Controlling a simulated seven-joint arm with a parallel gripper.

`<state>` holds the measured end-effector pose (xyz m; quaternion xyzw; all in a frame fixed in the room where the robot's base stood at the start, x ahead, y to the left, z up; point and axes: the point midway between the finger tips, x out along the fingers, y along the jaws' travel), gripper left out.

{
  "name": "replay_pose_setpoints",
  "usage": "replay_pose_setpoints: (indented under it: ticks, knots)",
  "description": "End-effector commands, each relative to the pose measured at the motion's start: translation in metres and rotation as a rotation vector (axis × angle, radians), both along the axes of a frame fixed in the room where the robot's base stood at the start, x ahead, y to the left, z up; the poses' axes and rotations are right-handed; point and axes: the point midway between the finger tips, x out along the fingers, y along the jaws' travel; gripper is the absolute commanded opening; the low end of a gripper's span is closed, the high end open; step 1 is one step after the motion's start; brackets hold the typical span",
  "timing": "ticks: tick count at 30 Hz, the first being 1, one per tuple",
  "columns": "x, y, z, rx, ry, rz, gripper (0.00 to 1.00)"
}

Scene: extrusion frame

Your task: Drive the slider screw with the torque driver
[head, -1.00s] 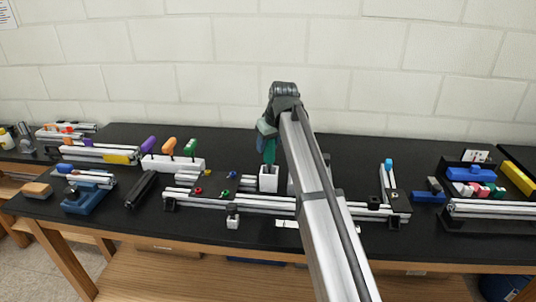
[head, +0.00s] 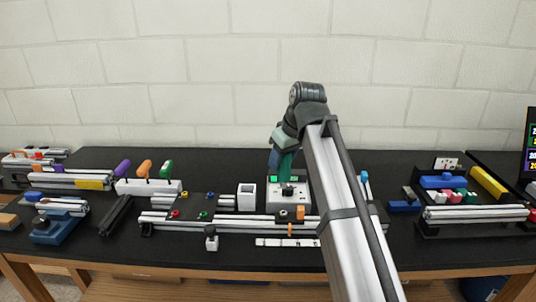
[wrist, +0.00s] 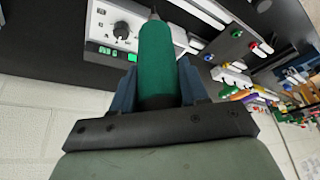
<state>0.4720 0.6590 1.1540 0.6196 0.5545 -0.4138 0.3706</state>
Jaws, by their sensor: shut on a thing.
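The torque driver (head: 287,164) is a teal-green cylinder, and it also fills the middle of the wrist view (wrist: 156,58). My gripper (head: 281,158) is shut on it, with a dark blue finger on each side in the wrist view (wrist: 155,88). The driver points down in front of or above a pale box with a black dial (head: 288,191) and a lit green display; I cannot tell whether it touches. The extrusion frame (head: 228,228) lies along the front of the table. Orange pieces (head: 300,212) sit by its rail. I cannot pick out the slider screw.
An empty-looking white holder (head: 247,196) stands left of the dial box. A white rack (head: 148,187) with purple, orange and green handles stands further left. A black tray (head: 470,229) with coloured blocks is at right. My arm hides part of the frame's right side.

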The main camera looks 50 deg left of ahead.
Motion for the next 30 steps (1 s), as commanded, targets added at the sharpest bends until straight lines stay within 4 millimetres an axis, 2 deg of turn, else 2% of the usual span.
replay_pose_setpoints:
  ticks: [3, 17, 30]
  knots:
    - [0.0, -0.006, 0.001, 0.0, 0.0, 0.0, 0.0]
    - [0.0, -0.005, -0.001, 0.001, 0.0, 0.0, 0.0]
    - [0.0, -0.006, -0.031, 0.0, 0.001, 0.0, 0.0]
